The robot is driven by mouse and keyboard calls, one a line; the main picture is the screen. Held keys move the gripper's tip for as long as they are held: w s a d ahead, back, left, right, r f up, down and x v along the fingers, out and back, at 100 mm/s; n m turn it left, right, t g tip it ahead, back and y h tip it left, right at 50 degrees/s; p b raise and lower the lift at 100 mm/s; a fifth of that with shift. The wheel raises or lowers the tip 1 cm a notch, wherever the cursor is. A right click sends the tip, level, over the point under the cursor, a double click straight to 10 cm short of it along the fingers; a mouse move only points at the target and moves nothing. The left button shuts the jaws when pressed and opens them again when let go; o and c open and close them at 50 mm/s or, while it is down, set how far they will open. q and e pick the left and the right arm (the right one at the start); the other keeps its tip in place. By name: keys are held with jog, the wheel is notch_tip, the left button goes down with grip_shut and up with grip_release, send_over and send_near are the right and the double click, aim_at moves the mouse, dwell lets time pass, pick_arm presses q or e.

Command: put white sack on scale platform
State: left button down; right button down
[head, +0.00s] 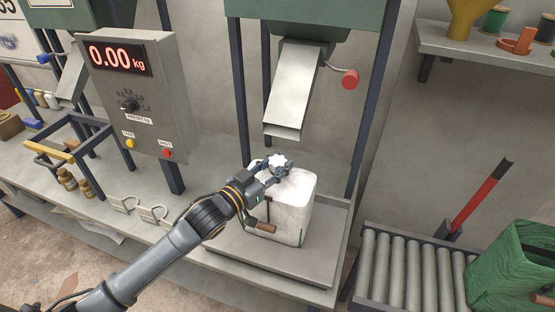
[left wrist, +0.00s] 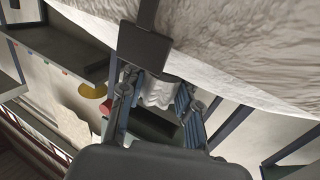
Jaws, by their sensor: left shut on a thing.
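The white sack (head: 298,205) stands upright on or just over the grey scale platform (head: 325,240), under the metal chute; I cannot tell whether its base bears fully on the platform. My left gripper (head: 277,165) is shut on the gathered white top of the sack. In the left wrist view the fingers of my left gripper (left wrist: 158,95) pinch the bunched white cloth, and the white sack (left wrist: 240,45) fills the upper right. The scale display (head: 117,57) reads 0.00 kg. My right gripper is not in view.
The chute (head: 298,85) with a red-knobbed lever (head: 349,78) hangs just above the sack. A roller conveyor (head: 400,265) with a green sack (head: 515,265) lies at the right. Wire hooks (head: 140,208) and small brown bottles (head: 75,183) are on the bench at the left.

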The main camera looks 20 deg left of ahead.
pick_arm(q)
jog(key=shift+r, duration=0.2)
jog(key=c, duration=1.4)
grip_release()
jog(key=shift+f, duration=0.3)
jog(key=o, duration=0.4)
jog(key=shift+s, duration=0.1)
jog(key=shift+o, duration=0.2)
jog(key=shift+r, duration=0.1)
jog(key=b+v, duration=0.1)
jog(key=v, duration=1.1)
